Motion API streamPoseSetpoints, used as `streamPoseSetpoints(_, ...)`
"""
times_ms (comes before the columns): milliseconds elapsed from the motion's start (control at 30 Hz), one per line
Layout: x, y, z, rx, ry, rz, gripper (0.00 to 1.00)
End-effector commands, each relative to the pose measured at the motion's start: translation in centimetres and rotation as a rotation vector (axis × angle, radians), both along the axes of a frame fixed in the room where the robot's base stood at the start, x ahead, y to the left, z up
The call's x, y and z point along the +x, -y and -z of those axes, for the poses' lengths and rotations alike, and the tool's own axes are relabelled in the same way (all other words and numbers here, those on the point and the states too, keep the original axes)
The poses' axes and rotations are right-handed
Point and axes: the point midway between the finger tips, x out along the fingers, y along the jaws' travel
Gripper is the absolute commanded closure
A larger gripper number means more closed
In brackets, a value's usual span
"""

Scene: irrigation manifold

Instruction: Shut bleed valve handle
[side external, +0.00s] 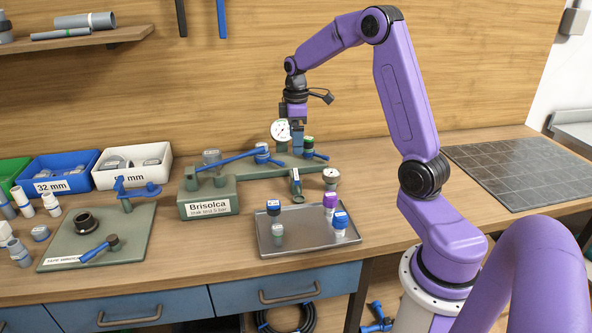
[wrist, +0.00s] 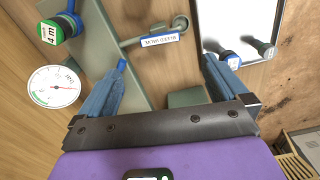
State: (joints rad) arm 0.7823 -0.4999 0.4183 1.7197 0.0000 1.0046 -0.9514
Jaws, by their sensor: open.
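The green manifold (side external: 208,196) lies along the bench, carrying a long blue handle (side external: 226,162) and a short blue handle (side external: 317,154) at its right end. I cannot read which handle is the bleed valve's. A green branch pipe (side external: 296,184) sticks out at the front; in the wrist view, it bears a white-and-blue label (wrist: 161,40). My gripper (side external: 297,146) is above the manifold's right part, pointing down. In the wrist view, my gripper (wrist: 161,80) is open with nothing between its fingers. A blue handle tip (wrist: 122,65) shows beside the left finger, which hides more of it.
A metal tray (side external: 305,240) with several fittings lies nearer the front edge. A green board (side external: 140,225) with blue-handled parts is at left. Bench right of the tray is clear.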

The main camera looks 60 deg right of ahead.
Motion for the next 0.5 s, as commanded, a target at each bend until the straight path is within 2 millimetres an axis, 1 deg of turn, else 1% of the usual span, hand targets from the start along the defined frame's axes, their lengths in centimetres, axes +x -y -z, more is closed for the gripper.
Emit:
streamPoseSetpoints(33, -0.1, 0.0, 1.1, 0.001, -0.005, 0.001, 0.0)
streamPoseSetpoints(300, -0.1, 0.0, 6.2, 0.001, -0.005, 0.002, 0.0)
streamPoseSetpoints(500, 0.0, 0.0, 9.2, 0.001, -0.002, 0.001, 0.0)
